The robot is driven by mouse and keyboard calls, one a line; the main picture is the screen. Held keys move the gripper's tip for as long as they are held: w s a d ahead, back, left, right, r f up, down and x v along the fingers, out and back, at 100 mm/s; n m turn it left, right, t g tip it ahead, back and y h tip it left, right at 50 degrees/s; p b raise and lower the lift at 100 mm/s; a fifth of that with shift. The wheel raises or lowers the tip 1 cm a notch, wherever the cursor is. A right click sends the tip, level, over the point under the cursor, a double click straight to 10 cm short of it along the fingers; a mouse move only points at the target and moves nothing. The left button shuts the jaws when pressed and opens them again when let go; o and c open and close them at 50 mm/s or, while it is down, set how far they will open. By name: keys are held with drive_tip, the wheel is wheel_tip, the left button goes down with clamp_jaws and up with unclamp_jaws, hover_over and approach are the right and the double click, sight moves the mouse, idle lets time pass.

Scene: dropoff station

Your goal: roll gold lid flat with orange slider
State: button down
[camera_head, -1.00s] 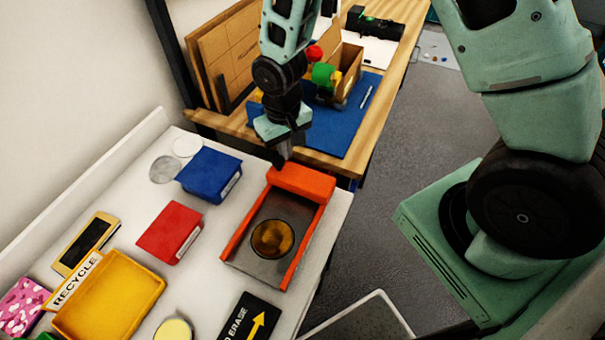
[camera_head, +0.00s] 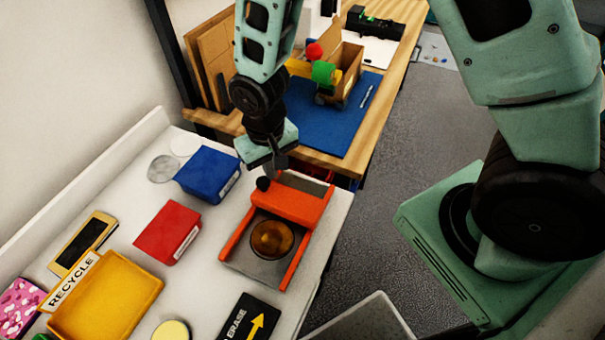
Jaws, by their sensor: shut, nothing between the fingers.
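The gold lid (camera_head: 272,240) lies on the grey plate of the roller tray, between two orange rails. The orange slider (camera_head: 291,206) spans the rails just behind the lid, with bare grey plate (camera_head: 303,181) showing behind it. The slider's front edge is close to the lid; I cannot tell whether they touch. My gripper (camera_head: 268,181) is shut and empty at the back left of the slider, by a black knob. It looks in contact with the slider or knob, though the exact contact is hidden.
A blue box (camera_head: 207,174) and a red box (camera_head: 169,232) stand left of the tray. A yellow recycle bin (camera_head: 105,297) is at the front left. A black erase pad (camera_head: 249,318) lies in front. A wooden table with a blue mat (camera_head: 330,125) stands behind.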

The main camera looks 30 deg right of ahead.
drive_tip(key=shift+s+a+f+b, duration=0.1)
drive_tip(key=shift+s+a+f, duration=0.05)
drive_tip(key=shift+s+a, duration=1)
drive_tip(key=shift+s+a+f+b, duration=0.1)
drive_tip(key=shift+s+a, duration=0.75)
drive_tip(key=shift+a, duration=0.45)
drive_tip(key=shift+s+a+f+b, duration=0.1)
drive_tip(key=shift+s+a+f, duration=0.05)
drive_tip(key=shift+s+a, duration=1)
drive_tip(key=shift+w+d, duration=0.45)
drive_tip(key=shift+w, duration=0.1)
wheel_tip(320, 180, up, 8)
drive_tip(key=p, duration=0.6)
drive_tip(key=shift+w+a+f, duration=0.15)
drive_tip(key=shift+w+f, duration=0.05)
drive_tip(key=shift+f, duration=0.05)
